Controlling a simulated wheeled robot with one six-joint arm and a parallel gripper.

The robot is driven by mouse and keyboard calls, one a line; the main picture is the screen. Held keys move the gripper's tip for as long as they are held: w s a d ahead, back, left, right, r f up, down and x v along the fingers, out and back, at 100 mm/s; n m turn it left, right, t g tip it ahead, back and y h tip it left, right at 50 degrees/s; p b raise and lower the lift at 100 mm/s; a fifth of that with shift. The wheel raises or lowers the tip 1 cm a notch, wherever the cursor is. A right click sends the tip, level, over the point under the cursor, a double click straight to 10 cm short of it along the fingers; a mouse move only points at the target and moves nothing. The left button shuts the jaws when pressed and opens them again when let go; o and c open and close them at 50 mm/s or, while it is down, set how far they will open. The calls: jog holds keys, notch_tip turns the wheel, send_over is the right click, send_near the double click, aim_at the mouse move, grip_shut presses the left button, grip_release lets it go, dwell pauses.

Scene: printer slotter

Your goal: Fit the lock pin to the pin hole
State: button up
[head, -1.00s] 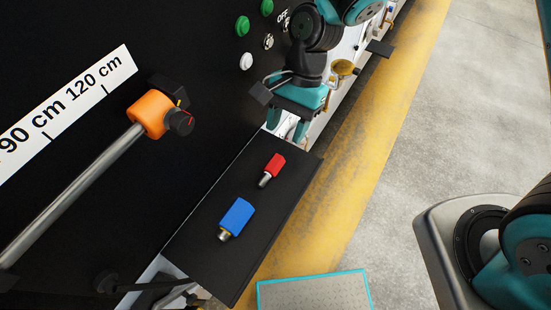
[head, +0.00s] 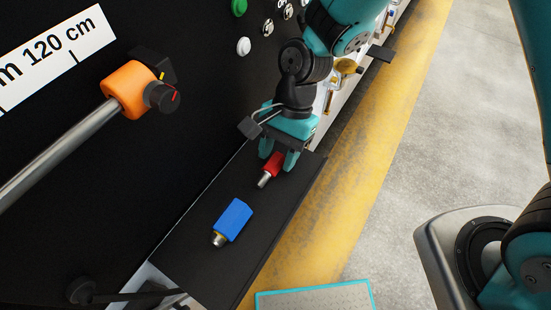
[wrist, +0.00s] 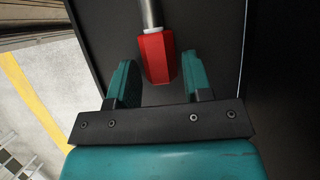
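Two pins lie on the black shelf (head: 190,262): a red one (head: 274,164) with a grey metal shaft, and a larger blue one (head: 233,219) with a short metal tip. I cannot tell from the pictures which is the lock pin. My gripper (head: 277,157) is open over the red pin's head. In the wrist view the red head (wrist: 158,58) lies between the two teal fingers (wrist: 160,72), with a gap on each side, and its shaft points away from my gripper. No pin hole can be made out for certain.
An orange collar (head: 128,92) with a black knob (head: 162,97) sits on a metal rod (head: 60,146) along the black panel. Buttons (head: 243,46) are higher on the panel. A teal-edged plate (head: 315,298) is at the bottom. The shelf's near end is free.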

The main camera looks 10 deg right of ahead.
jog(key=c, duration=0.6)
jog(key=shift+r+p, duration=0.5)
jog(key=shift+p, duration=0.15)
dwell(0.3)
jog(key=shift+r+p, duration=2.35)
jog(key=shift+r, duration=0.1)
